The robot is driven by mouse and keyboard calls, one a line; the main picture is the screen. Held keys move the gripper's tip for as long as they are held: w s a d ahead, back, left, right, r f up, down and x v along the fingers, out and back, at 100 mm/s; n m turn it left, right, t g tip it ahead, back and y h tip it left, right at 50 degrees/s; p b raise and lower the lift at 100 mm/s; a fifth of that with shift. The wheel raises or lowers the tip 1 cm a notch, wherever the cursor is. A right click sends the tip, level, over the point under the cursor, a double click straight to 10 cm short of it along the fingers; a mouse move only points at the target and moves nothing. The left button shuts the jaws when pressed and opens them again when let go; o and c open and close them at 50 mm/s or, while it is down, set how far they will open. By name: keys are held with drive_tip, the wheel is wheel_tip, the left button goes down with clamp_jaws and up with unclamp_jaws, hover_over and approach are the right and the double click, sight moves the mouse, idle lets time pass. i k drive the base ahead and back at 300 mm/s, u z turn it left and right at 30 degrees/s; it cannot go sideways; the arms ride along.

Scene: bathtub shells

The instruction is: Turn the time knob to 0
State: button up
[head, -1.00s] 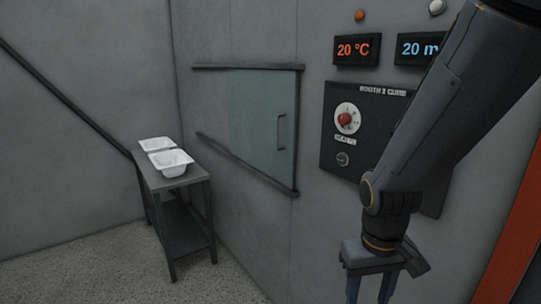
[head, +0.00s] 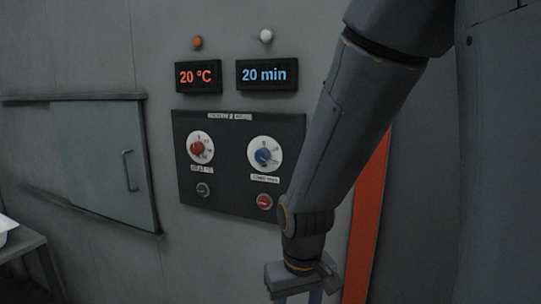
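The time knob (head: 263,155) is the blue knob on a white dial, on the right side of the black control panel (head: 225,198). The time display (head: 267,74) above it reads "20 min" in blue. My gripper (head: 298,298) is at the bottom of the head view, below and to the right of the knob and apart from it. Its blue fingers are cut off by the frame's lower edge, so their tips are hidden.
A red knob (head: 198,148) sits left of the time knob, under a display (head: 198,77) reading "20 °C". A green button (head: 203,189) and a red button (head: 264,201) are below. A sliding door (head: 100,160) and a table (head: 24,243) with a white shell (head: 5,228) are left.

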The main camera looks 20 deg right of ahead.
sight(262, 156)
drive_tip(key=z, duration=0.55)
drive_tip(key=k, duration=0.95)
drive_tip(key=u, duration=0.45)
